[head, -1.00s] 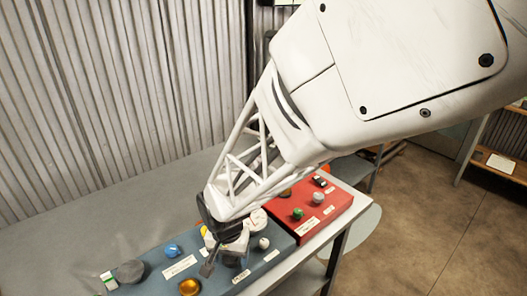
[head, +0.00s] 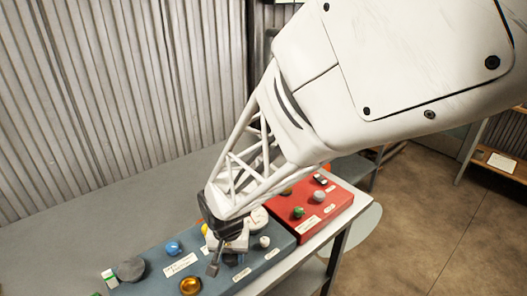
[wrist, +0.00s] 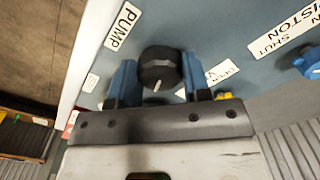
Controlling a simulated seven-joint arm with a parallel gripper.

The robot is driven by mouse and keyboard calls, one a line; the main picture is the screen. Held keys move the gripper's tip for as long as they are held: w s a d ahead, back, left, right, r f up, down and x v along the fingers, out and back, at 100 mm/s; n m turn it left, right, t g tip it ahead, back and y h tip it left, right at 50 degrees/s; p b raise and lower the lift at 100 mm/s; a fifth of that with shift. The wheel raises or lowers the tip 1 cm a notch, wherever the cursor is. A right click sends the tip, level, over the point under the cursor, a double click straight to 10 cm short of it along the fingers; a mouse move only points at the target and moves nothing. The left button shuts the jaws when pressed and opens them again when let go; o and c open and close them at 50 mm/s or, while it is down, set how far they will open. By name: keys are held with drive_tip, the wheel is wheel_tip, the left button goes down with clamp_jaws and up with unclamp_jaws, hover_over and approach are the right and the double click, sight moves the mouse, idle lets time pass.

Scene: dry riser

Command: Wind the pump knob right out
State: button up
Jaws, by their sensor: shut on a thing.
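The pump knob (wrist: 160,68) is black and round with a pale pointer mark. In the wrist view it stands on the blue-grey panel (wrist: 205,25) beside a white PUMP label (wrist: 122,27). My gripper (wrist: 158,82) has its two blue fingers on either side of the knob, shut on it. In the head view my gripper (head: 226,262) is over the blue panel (head: 150,287), and its body mostly hides the knob. A dark finger points down toward the panel.
A blue knob (head: 173,247), a brass knob (head: 190,285), a grey disc (head: 131,268) and a white knob (head: 264,241) stand close around on the panel. A red panel (head: 335,205) with more knobs adjoins on the right. A corrugated wall (head: 120,80) rises behind.

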drive_tip(key=n, duration=0.6)
drive_tip(key=shift+n, duration=0.3)
drive_tip(key=n, duration=0.7)
idle(0.3)
drive_tip(key=o, duration=0.9)
drive_tip(key=shift+o, duration=0.2)
drive_tip(key=shift+r, duration=0.1)
drive_tip(key=shift+r, duration=3.85)
drive_tip(key=shift+d, duration=0.1)
